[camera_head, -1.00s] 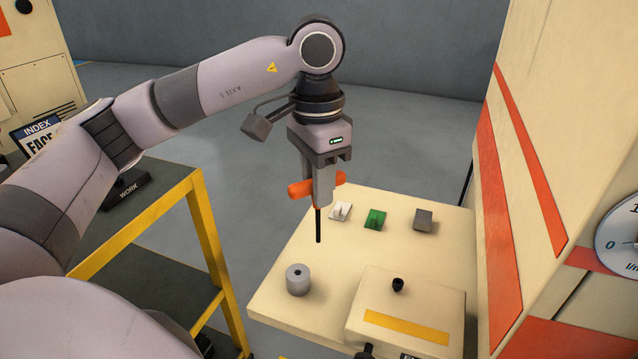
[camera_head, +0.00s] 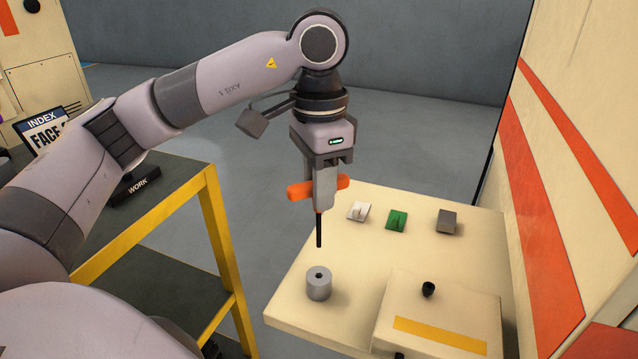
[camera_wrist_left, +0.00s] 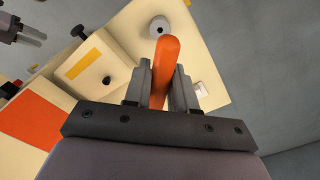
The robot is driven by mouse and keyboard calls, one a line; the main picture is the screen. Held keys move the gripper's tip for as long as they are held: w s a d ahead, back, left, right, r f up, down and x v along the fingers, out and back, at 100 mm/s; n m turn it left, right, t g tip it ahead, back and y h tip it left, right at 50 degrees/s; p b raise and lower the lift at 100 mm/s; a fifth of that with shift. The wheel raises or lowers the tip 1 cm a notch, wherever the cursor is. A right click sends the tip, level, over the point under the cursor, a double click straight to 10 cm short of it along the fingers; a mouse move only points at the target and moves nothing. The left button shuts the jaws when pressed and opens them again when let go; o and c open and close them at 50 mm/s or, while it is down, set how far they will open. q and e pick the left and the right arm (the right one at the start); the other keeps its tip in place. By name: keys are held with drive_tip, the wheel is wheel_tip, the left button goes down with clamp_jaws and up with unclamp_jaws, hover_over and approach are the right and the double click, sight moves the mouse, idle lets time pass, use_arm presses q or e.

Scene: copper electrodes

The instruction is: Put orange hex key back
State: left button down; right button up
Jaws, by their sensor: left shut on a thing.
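My left gripper (camera_head: 324,190) is shut on the orange handle of the hex key (camera_head: 301,192). The key's dark shaft points straight down, and its tip is in the air above the grey cylindrical holder (camera_head: 318,284). The holder stands on the cream table and has a dark hole in its top. In the left wrist view the orange handle (camera_wrist_left: 166,62) lies between the two fingers, and the holder (camera_wrist_left: 159,27) shows beyond it. The handle hides the shaft there. My right gripper is not clearly seen in the head view; a grey gripper-like part (camera_wrist_left: 22,30) shows at the wrist view's upper left.
The cream table (camera_head: 300,260) carries a white clip (camera_head: 358,211), a green clip (camera_head: 397,220) and a grey block (camera_head: 447,221) along the back. A cream box with a black knob (camera_head: 428,289) stands right of the holder. A tall cream cabinet (camera_head: 560,120) bounds the right side.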

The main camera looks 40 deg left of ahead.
use_arm(q)
drive_tip(key=shift+f+b, duration=0.3)
drive_tip(key=shift+f, duration=0.15)
wheel_tip(320, 180, down, 3)
drive_tip(key=shift+r+b, duration=0.1)
drive_tip(key=shift+b, duration=1)
drive_tip(key=shift+f+b, duration=0.3)
drive_tip(key=shift+f, duration=0.05)
drive_tip(key=shift+f+b, duration=0.45)
drive_tip(key=shift+f, duration=0.1)
use_arm(e)
drive_tip(key=a, duration=0.1)
drive_tip(key=w+a+y, duration=0.1)
drive_tip(key=shift+w+a+n+t, duration=0.2)
drive_tip(key=shift+a+n+t, duration=0.2)
drive_tip(key=shift+r, duration=0.1)
drive_tip(key=shift+d, duration=0.15)
